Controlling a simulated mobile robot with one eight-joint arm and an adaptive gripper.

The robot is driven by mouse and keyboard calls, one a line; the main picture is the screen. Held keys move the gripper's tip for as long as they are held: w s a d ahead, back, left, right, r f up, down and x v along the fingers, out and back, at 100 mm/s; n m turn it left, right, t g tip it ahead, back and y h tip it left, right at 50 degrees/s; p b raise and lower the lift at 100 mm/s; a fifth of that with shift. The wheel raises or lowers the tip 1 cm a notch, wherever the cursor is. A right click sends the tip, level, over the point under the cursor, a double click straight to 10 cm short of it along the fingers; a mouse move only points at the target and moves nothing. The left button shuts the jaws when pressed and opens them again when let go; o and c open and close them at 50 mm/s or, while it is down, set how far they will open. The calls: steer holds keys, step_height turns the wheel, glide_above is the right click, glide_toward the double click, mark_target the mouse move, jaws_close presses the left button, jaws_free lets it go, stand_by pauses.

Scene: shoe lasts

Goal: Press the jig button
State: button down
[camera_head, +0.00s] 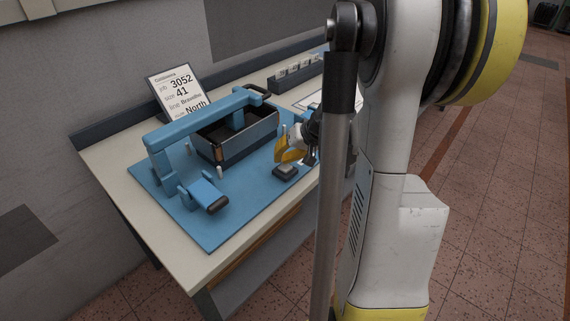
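The blue jig (165,133) stands on a blue base plate (222,232) on the bench, with an overhead bar reaching above a dark open-topped box (232,147). A small dark block with a light grey top, which looks like the jig button (286,171), sits near the plate's right front edge. My gripper (286,156), with yellow-orange fingers, is just above and behind the button in this view. Whether it touches the button cannot be told. My arm hides part of the gripper, and the finger opening is unclear.
A blue clamp-like block with a dark end (208,196) is at the plate's front left. A sign card (175,90) leans at the back of the bench (120,163). A dark rack (294,74) stands at the back right. My arm covers the bench's right side.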

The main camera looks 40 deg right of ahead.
mark_target(282, 165)
steer(key=shift+r+p, duration=2.35)
steer(key=shift+r, duration=0.6)
